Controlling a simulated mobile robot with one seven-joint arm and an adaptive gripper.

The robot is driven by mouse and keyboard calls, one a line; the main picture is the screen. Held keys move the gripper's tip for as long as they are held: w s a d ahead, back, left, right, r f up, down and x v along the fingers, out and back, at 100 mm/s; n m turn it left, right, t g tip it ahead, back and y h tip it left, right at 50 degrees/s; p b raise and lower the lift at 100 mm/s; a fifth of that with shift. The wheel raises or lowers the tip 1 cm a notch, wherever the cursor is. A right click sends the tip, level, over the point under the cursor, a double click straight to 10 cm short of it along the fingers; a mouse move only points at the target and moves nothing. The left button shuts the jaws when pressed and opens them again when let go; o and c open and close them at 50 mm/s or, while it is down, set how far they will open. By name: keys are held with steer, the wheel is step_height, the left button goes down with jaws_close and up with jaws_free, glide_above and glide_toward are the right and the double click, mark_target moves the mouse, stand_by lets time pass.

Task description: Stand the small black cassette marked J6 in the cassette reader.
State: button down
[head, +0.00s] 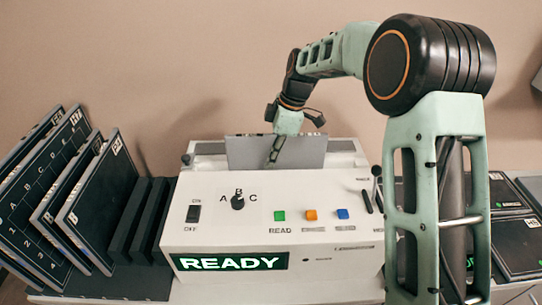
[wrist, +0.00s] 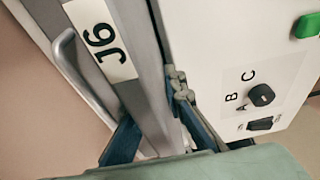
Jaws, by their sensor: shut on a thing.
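The cassette marked J6 (wrist: 110,45) shows its white label and grey edge with a metal handle in the wrist view. In the head view its grey face (head: 240,152) stands upright at the top of the white cassette reader (head: 340,215). Its lower edge is hidden behind the reader's top, so I cannot tell how deep it sits. My gripper (head: 273,156) reaches down from behind and above and is shut on the cassette. In the wrist view the blue fingers (wrist: 158,125) lie on either side of it, with the reader's control panel close by on the right.
The reader's front has a READY display (head: 230,262), a knob (head: 238,202) and coloured buttons. A rack (head: 150,220) at left holds several larger leaning cassettes (head: 100,200). More dark cassettes (head: 515,240) lie flat at right, partly behind my arm.

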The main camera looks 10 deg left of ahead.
steer(key=c, duration=1.9)
jaws_free()
steer(key=shift+f, duration=0.1)
steer(key=shift+s+f, duration=0.1)
steer(key=v, duration=1.2)
steer(key=shift+r, duration=0.2)
